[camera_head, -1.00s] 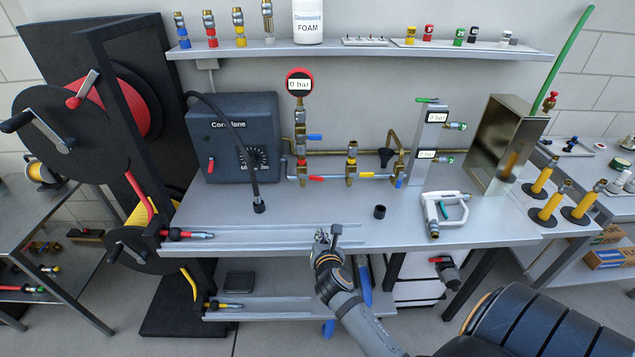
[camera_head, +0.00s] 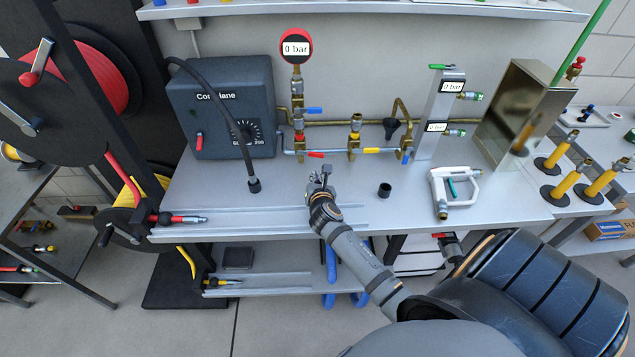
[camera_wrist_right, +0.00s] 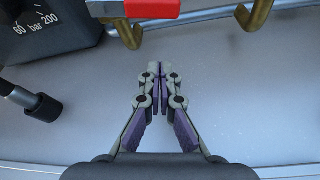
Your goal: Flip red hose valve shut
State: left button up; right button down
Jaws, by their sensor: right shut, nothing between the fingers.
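A red valve lever (camera_head: 316,155) sits low on the brass and grey pipework at the back of the bench. It lies about level, along the pipe. In the right wrist view a red handle (camera_wrist_right: 151,8) shows at the top edge, just beyond my fingertips. My right gripper (camera_head: 322,172) is over the bench in front of this lever, apart from it. Its fingers (camera_wrist_right: 160,70) are together and empty. A red hose (camera_head: 124,182) with a red-sleeved end piece (camera_head: 165,218) lies at the bench's left front. My left gripper is not in view.
A 0 bar gauge (camera_head: 296,47) stands above. The grey pressure box (camera_head: 220,118) with a black hose is left of the pipework.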

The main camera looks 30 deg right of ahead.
aim_at(319, 157)
jog(key=shift+x, duration=1.15)
jog(key=r+p, duration=0.2)
jog(key=r, duration=0.1)
jog(key=shift+d+r, duration=0.2)
jog(key=shift+d, duration=0.15)
jog(key=shift+s+r, duration=0.15)
jog(key=shift+r, duration=0.1)
jog(key=shift+d+p, duration=0.1)
jog(key=shift+p, duration=0.2)
jog(key=r+p, duration=0.1)
jog(key=p, duration=0.1)
jog(key=n+p, duration=0.1)
jog(key=p, duration=0.1)
jog(key=shift+s+d+r, duration=0.1)
jog(key=shift+d+r, duration=0.15)
jog(key=shift+r, duration=0.15)
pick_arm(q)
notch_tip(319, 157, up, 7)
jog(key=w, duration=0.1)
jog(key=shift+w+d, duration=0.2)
pick_arm(e)
jog(key=shift+f, duration=0.15)
